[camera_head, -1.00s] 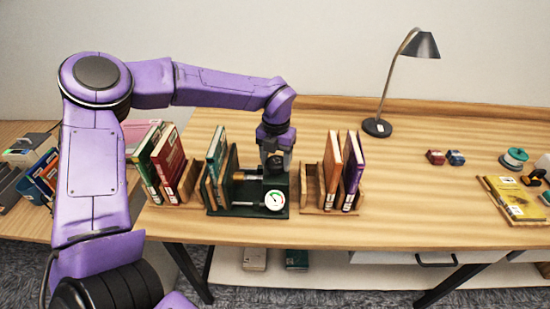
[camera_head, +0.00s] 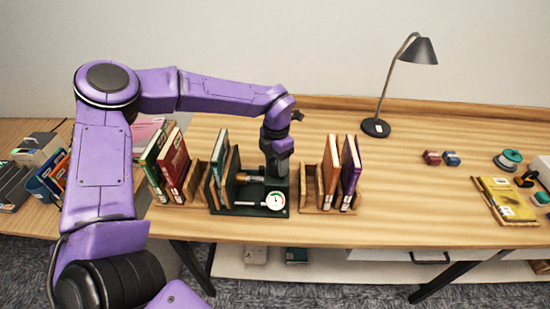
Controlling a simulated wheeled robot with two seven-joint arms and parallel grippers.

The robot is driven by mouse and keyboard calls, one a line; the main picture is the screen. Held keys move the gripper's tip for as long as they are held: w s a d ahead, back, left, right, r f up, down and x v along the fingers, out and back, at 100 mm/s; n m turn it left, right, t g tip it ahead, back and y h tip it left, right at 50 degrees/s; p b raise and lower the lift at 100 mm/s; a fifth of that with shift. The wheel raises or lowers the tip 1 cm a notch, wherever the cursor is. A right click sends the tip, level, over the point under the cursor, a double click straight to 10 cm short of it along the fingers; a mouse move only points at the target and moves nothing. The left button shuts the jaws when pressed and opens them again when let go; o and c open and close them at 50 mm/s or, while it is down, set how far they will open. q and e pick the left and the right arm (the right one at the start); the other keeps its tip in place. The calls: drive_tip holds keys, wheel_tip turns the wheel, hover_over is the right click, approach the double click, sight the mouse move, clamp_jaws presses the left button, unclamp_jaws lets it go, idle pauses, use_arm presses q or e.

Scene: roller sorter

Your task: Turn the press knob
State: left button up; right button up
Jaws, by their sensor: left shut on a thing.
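The press is a dark green device (camera_head: 243,210) on the wooden desk, with a brass cylinder and a round white gauge (camera_head: 275,201) at its front. A book and a wooden piece stand upright at its left side. My left gripper (camera_head: 277,172) points down over the right back part of the press. It is shut on the press knob, which is mostly hidden behind the fingers. My right gripper is not in view.
Wooden book racks with upright books stand close on the left (camera_head: 181,201) and right (camera_head: 312,208) of the press. A black desk lamp (camera_head: 376,128) stands farther back right.

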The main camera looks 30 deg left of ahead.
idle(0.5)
use_arm(q)
drive_tip(key=o, duration=0.8)
drive_tip(key=shift+c, duration=0.2)
drive_tip(key=o, duration=0.3)
drive_tip(key=shift+w+d+f, duration=0.1)
drive_tip(key=shift+w, duration=0.2)
drive_tip(key=shift+r, duration=0.35)
wheel_tip(320, 180, up, 10)
drive_tip(key=b, duration=0.2)
drive_tip(key=shift+f, duration=0.15)
